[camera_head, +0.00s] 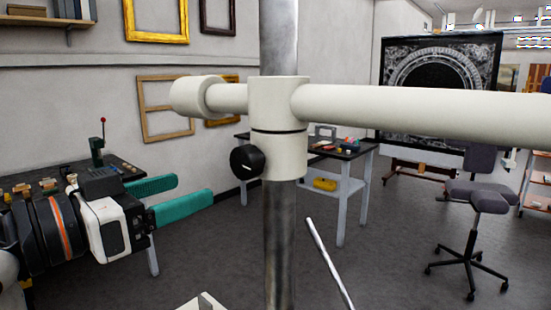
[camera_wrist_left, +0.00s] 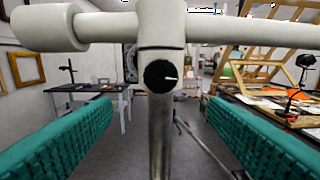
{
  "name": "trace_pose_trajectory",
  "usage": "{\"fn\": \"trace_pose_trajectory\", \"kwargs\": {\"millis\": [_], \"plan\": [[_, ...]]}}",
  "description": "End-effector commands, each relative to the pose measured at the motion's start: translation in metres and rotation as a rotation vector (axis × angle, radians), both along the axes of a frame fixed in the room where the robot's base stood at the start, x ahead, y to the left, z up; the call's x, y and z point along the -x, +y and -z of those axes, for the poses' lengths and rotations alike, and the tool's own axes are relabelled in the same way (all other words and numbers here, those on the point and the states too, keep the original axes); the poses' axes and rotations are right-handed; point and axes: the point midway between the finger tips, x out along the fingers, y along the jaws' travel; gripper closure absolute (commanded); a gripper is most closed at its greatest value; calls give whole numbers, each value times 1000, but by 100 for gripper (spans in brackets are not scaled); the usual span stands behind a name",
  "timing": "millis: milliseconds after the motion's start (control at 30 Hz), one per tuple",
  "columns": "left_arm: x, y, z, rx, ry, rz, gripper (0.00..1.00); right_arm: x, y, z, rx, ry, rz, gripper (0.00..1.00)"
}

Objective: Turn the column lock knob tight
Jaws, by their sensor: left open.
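The column lock knob (camera_head: 247,162) is a round black knob with a white pointer line, on the left side of a cream collar (camera_head: 277,140) around a grey metal column (camera_head: 280,235). My left gripper (camera_head: 193,194) is open, its two teal fingers pointing right, a little to the left of the knob and lower. In the left wrist view the knob (camera_wrist_left: 159,76) sits ahead, between the widely parted fingers (camera_wrist_left: 160,120) and above their tips, with its white line pointing right. Nothing is between the fingers.
A long cream horizontal arm (camera_head: 420,107) runs from the collar to the right, with a round end cap (camera_head: 188,97) on the left. A thin metal rod (camera_head: 328,262) slants below. A dark-topped table (camera_head: 345,152) and an office chair (camera_head: 474,195) stand behind.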

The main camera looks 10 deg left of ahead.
Motion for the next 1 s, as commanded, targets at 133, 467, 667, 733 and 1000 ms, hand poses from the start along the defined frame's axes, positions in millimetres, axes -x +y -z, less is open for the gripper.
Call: {"fn": "trace_pose_trajectory", "kwargs": {"millis": [133,467,667,733,1000], "plan": [[-1,-3,-8,2,-11,6,32,0,0,-5,0,2,0,32],[-50,-36,-6,3,-8,9,32,27,21,-24,-26,35,6,32],[-80,-55,-6,3,-8,6,32,16,15,-30,-19,23,3,32],[-87,-59,-5,3,-10,5,32,12,13,-31,-16,17,2,32],[-97,-67,-4,1,-11,4,32,10,11,-32,-14,14,3,32]]}}
